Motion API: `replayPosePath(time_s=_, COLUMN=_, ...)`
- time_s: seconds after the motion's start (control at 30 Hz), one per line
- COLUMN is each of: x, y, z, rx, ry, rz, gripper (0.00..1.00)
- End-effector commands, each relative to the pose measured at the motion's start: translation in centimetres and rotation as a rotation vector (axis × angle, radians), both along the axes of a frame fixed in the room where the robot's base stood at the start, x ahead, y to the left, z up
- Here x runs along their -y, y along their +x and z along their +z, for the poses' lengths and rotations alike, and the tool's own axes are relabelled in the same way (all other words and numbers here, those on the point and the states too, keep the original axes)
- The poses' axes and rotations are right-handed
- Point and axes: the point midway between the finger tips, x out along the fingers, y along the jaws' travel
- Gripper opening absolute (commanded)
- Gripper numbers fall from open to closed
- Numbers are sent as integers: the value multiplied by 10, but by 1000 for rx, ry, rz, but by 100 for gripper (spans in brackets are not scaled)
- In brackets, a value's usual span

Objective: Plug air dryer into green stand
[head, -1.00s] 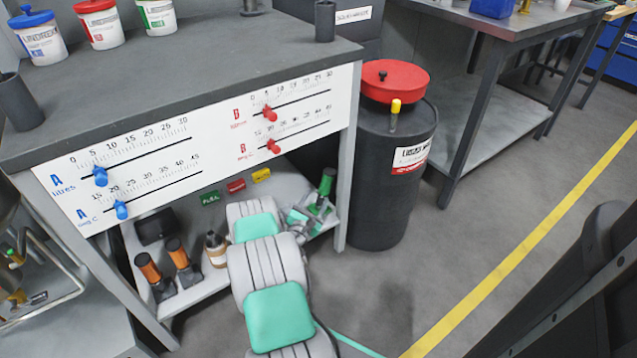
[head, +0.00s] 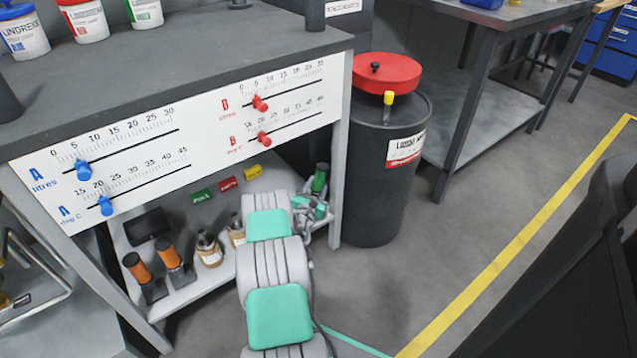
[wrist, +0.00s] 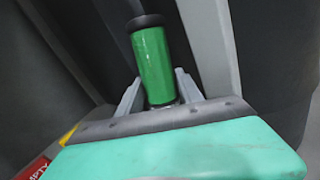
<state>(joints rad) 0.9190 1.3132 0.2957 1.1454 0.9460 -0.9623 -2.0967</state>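A green cylinder with a black top (head: 319,180) stands upright at the right end of the lower shelf, by the table leg. It also shows in the wrist view (wrist: 153,65), with a dark tube above it. I cannot tell whether it is the air dryer or part of the green stand. My gripper (wrist: 159,76) has its fingers on either side of the cylinder's lower part, with a small gap at the right finger; it looks open. In the head view my gripper (head: 312,207) is just below the cylinder.
Orange-topped tools (head: 137,268) and brown bottles (head: 208,250) stand on the lower shelf (head: 195,290). Green (head: 202,196), red and yellow tags are behind them. The bench with its slider panel (head: 180,130) is above. A black barrel (head: 375,170) stands right.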

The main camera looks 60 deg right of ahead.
Motion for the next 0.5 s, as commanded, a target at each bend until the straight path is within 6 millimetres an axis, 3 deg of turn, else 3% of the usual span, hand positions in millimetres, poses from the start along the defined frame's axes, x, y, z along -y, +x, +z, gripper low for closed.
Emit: replayPosePath(time_s=0.5, x=-1, y=1, z=0, rx=0, ry=1, rz=1, gripper=0)
